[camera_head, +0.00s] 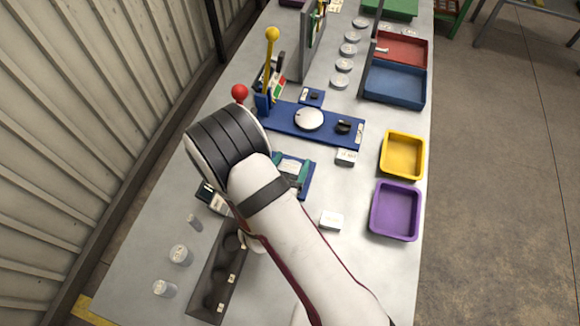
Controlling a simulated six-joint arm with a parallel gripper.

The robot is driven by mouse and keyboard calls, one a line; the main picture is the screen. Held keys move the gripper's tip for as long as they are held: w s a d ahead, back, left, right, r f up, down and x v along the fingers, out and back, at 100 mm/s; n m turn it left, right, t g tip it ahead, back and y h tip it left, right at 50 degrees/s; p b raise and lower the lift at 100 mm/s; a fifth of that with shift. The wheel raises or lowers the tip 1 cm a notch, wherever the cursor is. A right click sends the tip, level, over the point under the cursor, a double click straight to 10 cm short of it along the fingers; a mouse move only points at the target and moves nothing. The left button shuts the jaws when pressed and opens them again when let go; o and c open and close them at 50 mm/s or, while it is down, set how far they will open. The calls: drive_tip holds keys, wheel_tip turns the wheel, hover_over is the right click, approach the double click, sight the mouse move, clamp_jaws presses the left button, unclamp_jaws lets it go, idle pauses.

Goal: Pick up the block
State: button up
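A small white block (331,220) lies on the grey table just right of my white arm, apart from it. A second small white block-like piece (346,157) with dark marks on top lies farther back, near the front edge of a blue board. I cannot tell which of them the task means. My arm reaches in from the bottom right to a large joint with black rings at the middle left. My gripper does not show, so its opening and anything in it cannot be seen.
Yellow (403,155) and purple (396,211) trays line the table's right edge. Behind stand a blue board (290,124) and upright levers with yellow (271,34) and red (240,92) knobs. A dark rack (207,292) and small cylinders (180,255) are front left. Front right looks clear.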

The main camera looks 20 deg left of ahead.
clamp_jaws()
